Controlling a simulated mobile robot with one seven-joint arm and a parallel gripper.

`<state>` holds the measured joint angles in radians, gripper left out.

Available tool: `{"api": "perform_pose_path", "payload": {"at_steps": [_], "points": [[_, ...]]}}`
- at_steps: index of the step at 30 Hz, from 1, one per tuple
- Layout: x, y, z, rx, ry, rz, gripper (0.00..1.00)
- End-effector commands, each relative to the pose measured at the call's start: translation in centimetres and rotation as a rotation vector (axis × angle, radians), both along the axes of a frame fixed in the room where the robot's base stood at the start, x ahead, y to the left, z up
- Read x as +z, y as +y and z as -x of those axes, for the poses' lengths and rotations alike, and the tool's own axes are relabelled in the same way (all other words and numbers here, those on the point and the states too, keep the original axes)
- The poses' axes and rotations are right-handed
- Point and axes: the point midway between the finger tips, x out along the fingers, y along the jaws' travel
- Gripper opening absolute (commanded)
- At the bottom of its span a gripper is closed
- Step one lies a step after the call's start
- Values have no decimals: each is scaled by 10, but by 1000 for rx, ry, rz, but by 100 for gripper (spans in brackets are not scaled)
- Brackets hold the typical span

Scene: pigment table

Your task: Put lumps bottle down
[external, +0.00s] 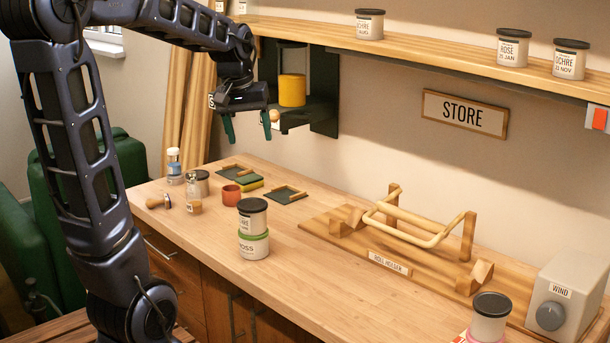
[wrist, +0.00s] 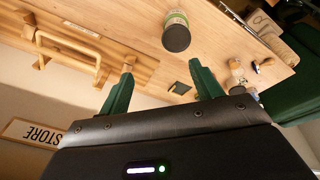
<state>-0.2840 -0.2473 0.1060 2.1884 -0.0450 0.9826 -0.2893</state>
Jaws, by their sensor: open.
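My gripper (external: 248,138) is open and empty, held in the air above the back left of the table, in front of the dark wall shelf. In the wrist view its two green fingers (wrist: 163,76) stand well apart with nothing between them. A small bottle with a pale label (external: 194,208) stands upright near the table's left front edge, apart from the gripper; it looks like the lumps bottle, but its label is too small to read surely. A clear-and-brown bottle, likely the same one, shows in the wrist view (wrist: 236,68).
Two stacked dark-lidded jars (external: 253,230) stand mid-table. A blue-labelled bottle (external: 174,167), a terracotta pot (external: 231,195) and a wooden-handled tool (external: 158,202) are at the left. The roll holder (external: 390,261) and wind box (external: 567,292) fill the right. A yellow cylinder (external: 292,90) sits in the wall shelf.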

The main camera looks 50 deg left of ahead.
Motion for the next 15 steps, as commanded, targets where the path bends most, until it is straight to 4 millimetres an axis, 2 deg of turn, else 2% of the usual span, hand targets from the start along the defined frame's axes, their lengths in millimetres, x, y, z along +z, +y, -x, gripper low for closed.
{"api": "perform_pose_path", "payload": {"at_steps": [1,6,15], "points": [[4,-18,11,-52,-16,-12,65],[7,-68,49,-216,-54,-51,65],[-4,-133,121,-498,-120,-132,65]]}}
